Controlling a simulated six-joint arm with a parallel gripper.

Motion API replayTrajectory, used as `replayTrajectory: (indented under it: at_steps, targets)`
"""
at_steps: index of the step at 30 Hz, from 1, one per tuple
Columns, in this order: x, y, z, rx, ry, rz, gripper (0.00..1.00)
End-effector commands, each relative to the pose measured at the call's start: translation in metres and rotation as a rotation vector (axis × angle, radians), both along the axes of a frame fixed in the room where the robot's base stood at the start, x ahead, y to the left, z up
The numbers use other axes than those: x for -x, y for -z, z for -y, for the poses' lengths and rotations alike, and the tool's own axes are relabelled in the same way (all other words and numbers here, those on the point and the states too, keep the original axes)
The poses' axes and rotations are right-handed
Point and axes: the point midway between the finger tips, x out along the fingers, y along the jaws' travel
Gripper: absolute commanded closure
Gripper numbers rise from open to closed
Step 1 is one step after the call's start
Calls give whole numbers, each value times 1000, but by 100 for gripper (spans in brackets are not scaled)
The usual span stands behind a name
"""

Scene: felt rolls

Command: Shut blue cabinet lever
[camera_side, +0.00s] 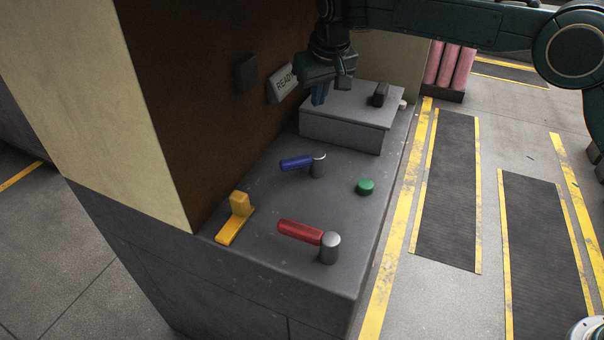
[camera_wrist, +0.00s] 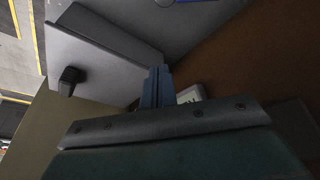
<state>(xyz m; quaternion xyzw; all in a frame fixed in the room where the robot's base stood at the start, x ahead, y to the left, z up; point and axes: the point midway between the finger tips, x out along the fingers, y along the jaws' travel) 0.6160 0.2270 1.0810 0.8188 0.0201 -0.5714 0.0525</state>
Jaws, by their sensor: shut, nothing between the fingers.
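The blue lever (camera_side: 297,163) points left from its grey metal post (camera_side: 318,165) on the dark grey counter (camera_side: 330,210). A bit of blue at the top edge of the wrist view (camera_wrist: 195,1) seems to be this lever. My gripper (camera_side: 320,98) is shut and empty. It hangs above and behind the blue lever, in front of the left part of the grey box, clear of the lever. In the wrist view its closed blue fingers (camera_wrist: 157,72) show in the middle, over the box's edge.
A red lever (camera_side: 300,232) stands nearer the front, with a yellow block (camera_side: 238,215) to its left and a green button (camera_side: 365,187) behind. The grey box (camera_side: 340,132) with a black handle (camera_side: 380,95) stands at the back. A brown wall (camera_side: 200,100) bounds the left.

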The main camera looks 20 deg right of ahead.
Motion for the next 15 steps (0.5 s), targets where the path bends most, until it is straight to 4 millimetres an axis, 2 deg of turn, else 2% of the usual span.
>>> replayTrajectory:
  at_steps: [1, 6, 10, 15]
  targets:
    - [1, 5, -18, -15, 29, -3, 100]
    - [5, 13, -51, -52, 114, -12, 100]
    - [7, 15, -59, -63, 140, -13, 100]
    - [7, 16, -59, -64, 143, -14, 100]
